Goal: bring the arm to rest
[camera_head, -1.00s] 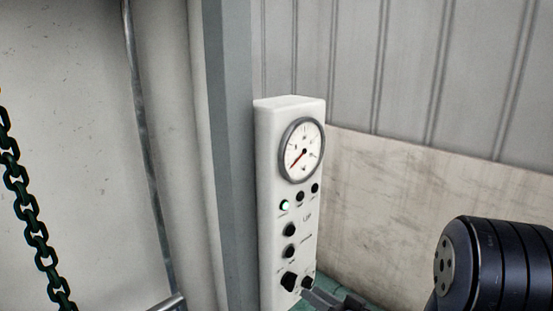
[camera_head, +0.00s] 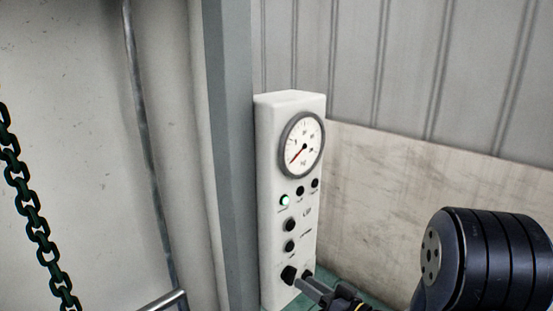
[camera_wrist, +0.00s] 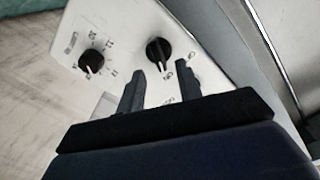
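My gripper (camera_wrist: 159,67) shows in the wrist view with its two dark fingers apart and nothing between them. A black knob (camera_wrist: 158,48) on the white control panel (camera_wrist: 125,25) lies just beyond the fingertips; I cannot tell whether they touch it. A second black knob (camera_wrist: 91,61) is to the left. In the head view my gripper (camera_head: 309,284) is at the lower right of the white panel (camera_head: 270,190), beside its bottom knobs (camera_head: 289,273). The panel carries a round gauge (camera_head: 302,145) and a lit green lamp (camera_head: 285,200).
A grey post (camera_head: 230,150) stands left of the panel. A dark chain (camera_head: 30,215) hangs at the far left. A pale board (camera_head: 400,190) and a ribbed grey wall (camera_head: 440,70) stand behind. A metal rail (camera_head: 168,300) shows at the bottom left.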

